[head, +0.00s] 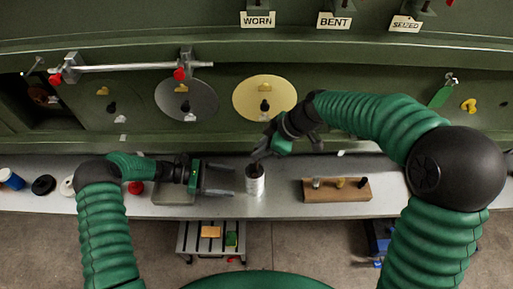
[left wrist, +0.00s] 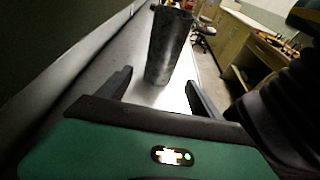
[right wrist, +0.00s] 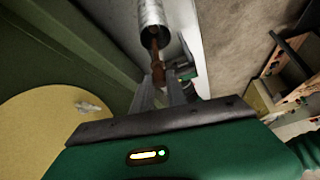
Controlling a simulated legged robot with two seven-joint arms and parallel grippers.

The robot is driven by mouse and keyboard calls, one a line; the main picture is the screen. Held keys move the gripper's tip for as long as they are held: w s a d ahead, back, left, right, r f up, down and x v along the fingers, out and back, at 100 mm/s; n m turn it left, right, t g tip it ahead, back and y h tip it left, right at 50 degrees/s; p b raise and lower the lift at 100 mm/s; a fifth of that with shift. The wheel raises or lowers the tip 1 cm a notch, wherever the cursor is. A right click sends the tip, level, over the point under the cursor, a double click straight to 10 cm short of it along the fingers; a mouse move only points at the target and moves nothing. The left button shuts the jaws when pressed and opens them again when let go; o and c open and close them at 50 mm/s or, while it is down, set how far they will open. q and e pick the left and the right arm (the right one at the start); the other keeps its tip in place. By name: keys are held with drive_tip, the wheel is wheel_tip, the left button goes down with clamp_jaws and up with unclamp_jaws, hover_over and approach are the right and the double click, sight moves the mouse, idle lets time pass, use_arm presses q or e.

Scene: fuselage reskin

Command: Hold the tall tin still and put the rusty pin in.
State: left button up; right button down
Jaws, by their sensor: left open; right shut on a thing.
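The tall tin (head: 255,184) stands upright on the grey bench, a grey cylinder with an open top. It also shows in the left wrist view (left wrist: 168,48) and the right wrist view (right wrist: 150,14). My left gripper (head: 234,181) is open beside the tin, its fingers pointing at it and apart from it. My right gripper (head: 258,157) is above the tin, shut on the rusty pin (right wrist: 154,50), a brown rod. The pin's far end is at the tin's mouth; how deep it sits is hidden.
A wooden block (head: 325,190) with several small pegs lies right of the tin. A black ring (head: 43,185) and a blue-and-white cup (head: 11,179) stand at far left. The green fuselage wall (head: 220,140) rises behind the bench.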

sight(252, 185)
use_arm(q)
drive_tip(key=x, duration=0.8)
drive_tip(key=shift+d+f, duration=0.25)
drive_tip(key=shift+f, duration=0.05)
drive_tip(key=shift+d, duration=0.45)
drive_tip(key=shift+a, duration=0.35)
drive_tip(key=c, duration=0.9)
drive_tip(key=shift+d, duration=0.2)
